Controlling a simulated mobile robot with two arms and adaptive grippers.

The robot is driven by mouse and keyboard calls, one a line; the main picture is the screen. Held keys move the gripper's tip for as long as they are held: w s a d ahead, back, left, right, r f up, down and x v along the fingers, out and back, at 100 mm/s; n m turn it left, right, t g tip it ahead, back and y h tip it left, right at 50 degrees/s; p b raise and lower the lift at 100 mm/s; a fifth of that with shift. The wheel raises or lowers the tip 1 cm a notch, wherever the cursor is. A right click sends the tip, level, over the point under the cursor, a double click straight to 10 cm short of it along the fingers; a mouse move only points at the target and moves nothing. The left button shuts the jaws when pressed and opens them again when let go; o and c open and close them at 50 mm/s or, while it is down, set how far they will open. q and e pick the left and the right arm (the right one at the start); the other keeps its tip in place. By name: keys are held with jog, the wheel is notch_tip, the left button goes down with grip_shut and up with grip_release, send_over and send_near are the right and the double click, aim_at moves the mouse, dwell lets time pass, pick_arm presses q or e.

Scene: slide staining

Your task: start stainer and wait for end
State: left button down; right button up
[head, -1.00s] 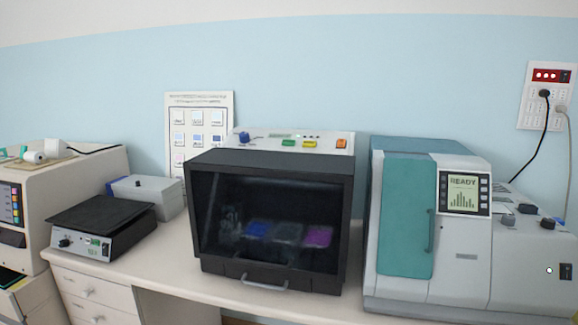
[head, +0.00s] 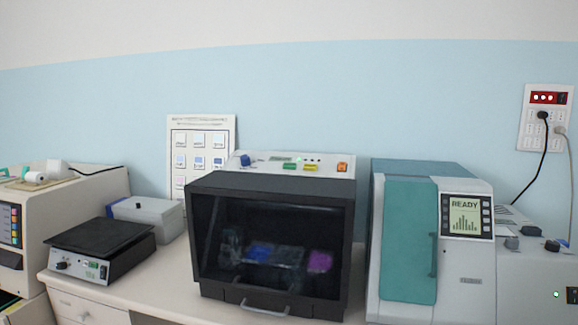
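The stainer (head: 272,192) stands in the middle of the bench, black with a dark glass front. Its front door looks shut, with a handle (head: 264,308) at the bottom edge. Blue and purple shapes (head: 290,256) show dimly behind the glass. On its white top panel are a blue knob (head: 244,160), a small display (head: 280,159), a green button (head: 288,166), a yellow button (head: 311,167) and an orange switch (head: 342,167). Neither of my grippers shows in the head view.
A teal and white machine (head: 412,245) with a screen reading READY (head: 465,217) stands at right. A black-topped plate device (head: 100,245) and grey box (head: 150,214) stand at left. A bare bench strip (head: 165,285) lies in front. A wall outlet (head: 546,118) holds plugged cords.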

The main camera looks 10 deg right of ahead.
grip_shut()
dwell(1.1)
